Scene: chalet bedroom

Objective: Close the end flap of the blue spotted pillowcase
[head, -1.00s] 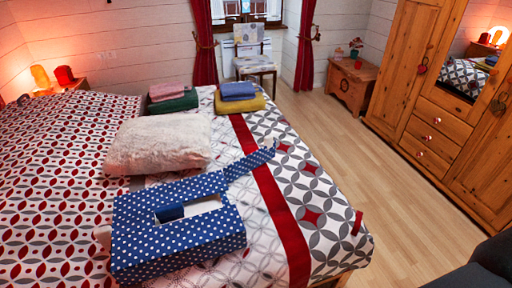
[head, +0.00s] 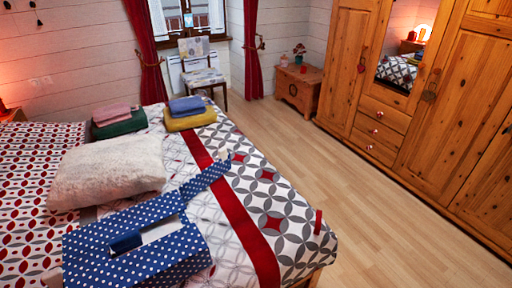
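The blue pillowcase with white spots (head: 175,259) lies on the near part of the bed. It looks like a flat, boxy shape with a pale opening (head: 168,237) in its upper face. A small plain dark-blue patch (head: 126,240) shows at the left of this opening. A spotted strip that looks like the end flap (head: 207,181) stretches away to the upper right, lying open across the bed cover. The pillowcase's near edge is close to the bottom of the view. Neither of my grippers is in view.
A fluffy whitish pillow (head: 108,172) lies just behind the pillowcase. Folded towels, pink and green (head: 118,122) and blue and yellow (head: 190,114), sit at the bed's far end. Clear wooden floor (head: 370,215) lies between the bed and the wardrobe (head: 440,120).

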